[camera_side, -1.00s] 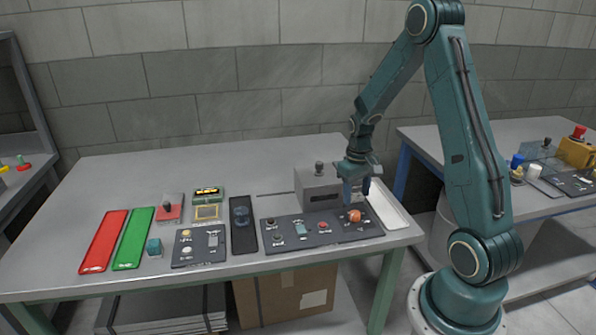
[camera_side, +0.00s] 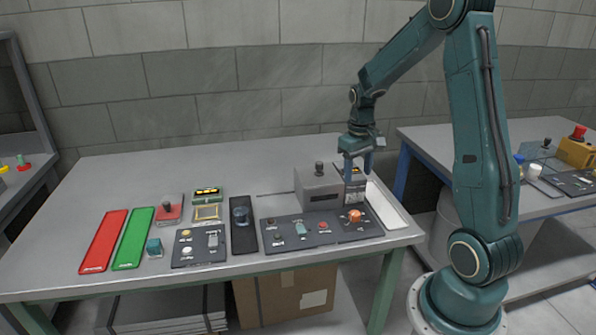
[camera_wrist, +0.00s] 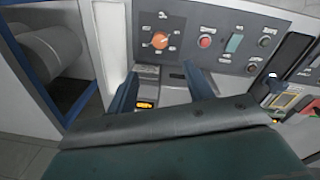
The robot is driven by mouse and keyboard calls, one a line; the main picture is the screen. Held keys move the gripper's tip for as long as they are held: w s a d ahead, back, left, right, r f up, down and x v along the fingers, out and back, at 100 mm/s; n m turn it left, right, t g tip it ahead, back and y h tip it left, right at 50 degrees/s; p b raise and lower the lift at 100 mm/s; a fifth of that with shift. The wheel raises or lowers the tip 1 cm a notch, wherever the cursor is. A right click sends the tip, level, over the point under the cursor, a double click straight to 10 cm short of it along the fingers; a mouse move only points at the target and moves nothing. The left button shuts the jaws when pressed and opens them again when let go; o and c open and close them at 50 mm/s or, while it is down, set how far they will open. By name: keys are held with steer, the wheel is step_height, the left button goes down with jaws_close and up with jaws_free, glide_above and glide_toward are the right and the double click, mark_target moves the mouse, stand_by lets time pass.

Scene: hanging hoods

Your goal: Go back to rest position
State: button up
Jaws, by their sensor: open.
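My gripper (camera_side: 359,166) is open and empty. In the side view it hangs above the right end of the table, fingers pointing down, over the area just behind the orange knob (camera_side: 354,215). The knob sits on the right part of a dark control panel (camera_side: 290,241), and my fingers are apart from it. In the wrist view my two fingers (camera_wrist: 159,92) show spread, with the orange knob (camera_wrist: 160,40) beyond them on the panel.
A grey box (camera_side: 318,190) with a knob on top stands left of my gripper. A white tray (camera_side: 388,210) lies at the table's right edge. Red (camera_side: 104,241) and green (camera_side: 133,238) strips lie at the left. The table's back left is clear.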

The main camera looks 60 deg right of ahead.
steer(key=s+a+r+n+t, duration=0.2)
steer(key=s+a+r+t, duration=0.1)
steer(key=a+r, duration=1.05)
steer(key=s+a+r+n+t, duration=0.2)
steer(key=s+a+n, duration=0.1)
steer(key=s+a, duration=0.7)
steer(key=shift+a+t+y, duration=0.3)
steer(key=shift+a+t, duration=0.1)
steer(key=shift+a, duration=0.3)
